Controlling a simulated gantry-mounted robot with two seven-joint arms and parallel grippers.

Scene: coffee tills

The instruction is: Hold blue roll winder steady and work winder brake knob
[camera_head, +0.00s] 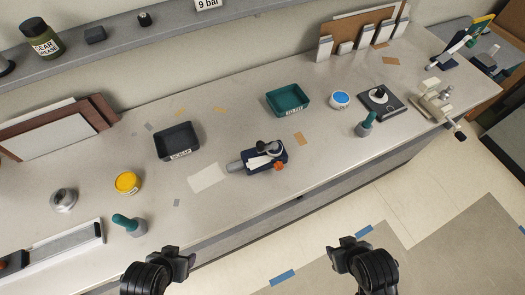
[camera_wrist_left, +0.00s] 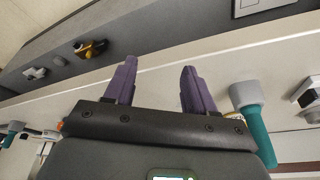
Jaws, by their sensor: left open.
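The blue roll winder (camera_head: 267,158) sits on the light workbench, near the middle of the head view. It has a dark blue body, white and dark parts on top and a grey cylinder at its left end. An orange knob (camera_head: 278,166), which looks like the brake knob, is at its front right. My left gripper (camera_head: 178,252) is in front of the bench, below and left of the winder; its two purple fingers (camera_wrist_left: 160,68) are apart and empty in the left wrist view. My right gripper (camera_head: 352,247) is below and right of the winder, over the floor, touching nothing; its fingers are too small to judge.
A dark tray (camera_head: 178,155) and a yellow-topped container (camera_head: 127,183) lie left of the winder. A green tray (camera_head: 288,114) and a blue-topped container (camera_head: 340,99) are behind it. Teal-handled tools stand at the front left (camera_head: 126,222) and right (camera_head: 366,124).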

